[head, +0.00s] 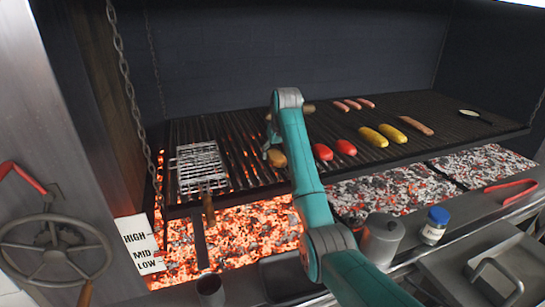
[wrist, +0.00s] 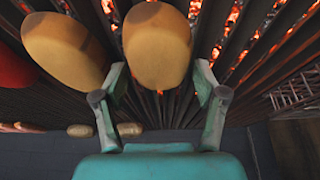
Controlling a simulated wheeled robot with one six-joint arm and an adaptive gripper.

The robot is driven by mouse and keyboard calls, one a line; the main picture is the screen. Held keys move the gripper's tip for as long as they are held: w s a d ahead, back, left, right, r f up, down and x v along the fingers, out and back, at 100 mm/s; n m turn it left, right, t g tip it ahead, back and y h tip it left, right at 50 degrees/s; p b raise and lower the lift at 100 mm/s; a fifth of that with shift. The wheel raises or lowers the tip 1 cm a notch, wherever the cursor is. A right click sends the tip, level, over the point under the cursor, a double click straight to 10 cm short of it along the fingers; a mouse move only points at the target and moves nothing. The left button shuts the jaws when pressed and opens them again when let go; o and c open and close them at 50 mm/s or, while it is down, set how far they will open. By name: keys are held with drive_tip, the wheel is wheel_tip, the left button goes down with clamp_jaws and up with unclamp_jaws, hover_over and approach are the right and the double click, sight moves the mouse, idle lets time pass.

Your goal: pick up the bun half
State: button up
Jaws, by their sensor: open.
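A golden-tan bun half (head: 277,158) lies on the grill grate, just left of my arm in the head view. In the wrist view the bun half (wrist: 157,45) sits between and just beyond the tips of my open gripper (wrist: 160,78). I cannot tell whether the fingers touch it. A second, similar bun half (wrist: 65,48) lies to the left in the wrist view, outside the jaws. My arm hides it in the head view. My gripper (head: 270,137) is small and partly covered by the arm in the head view.
Two red peppers (head: 346,147), two yellow ones (head: 373,137) and several sausages (head: 341,107) lie on the grate (head: 240,150). A wire basket (head: 201,168) is at left. Embers (head: 250,235) glow below. A canister (head: 381,240) and blue-lidded jar (head: 434,226) stand in front.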

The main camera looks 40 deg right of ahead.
drive_tip(key=c, duration=0.7)
drive_tip(key=shift+c, duration=0.2)
